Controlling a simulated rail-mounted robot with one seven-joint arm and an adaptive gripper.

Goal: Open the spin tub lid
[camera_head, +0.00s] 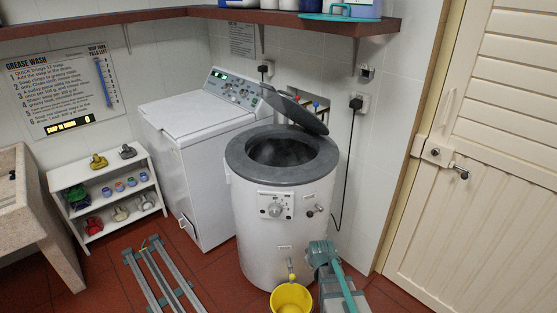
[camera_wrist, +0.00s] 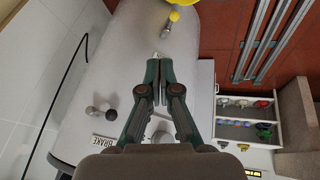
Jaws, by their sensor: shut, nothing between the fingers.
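The spin tub (camera_head: 283,210) is a round white drum with a dark grey rim in the middle of the head view. Its dark grey lid (camera_head: 295,110) stands raised and tilted at the back of the rim, leaving the dark round opening (camera_head: 281,151) uncovered. In the wrist view, my gripper (camera_wrist: 157,68) is shut and empty in front of the tub's white side wall (camera_wrist: 112,78). A lever with a dark knob (camera_wrist: 101,111) and a BRAKE label (camera_wrist: 103,140) show beside it. My gripper's tips cannot be made out in the head view.
A white washing machine (camera_head: 194,140) stands left of the tub. A yellow bucket (camera_head: 291,298) sits under the tub's front tap. A wall shelf (camera_head: 295,18) overhangs the back. A white rack (camera_head: 108,190) and stone sink (camera_head: 28,205) are left; a door (camera_head: 480,180) is right.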

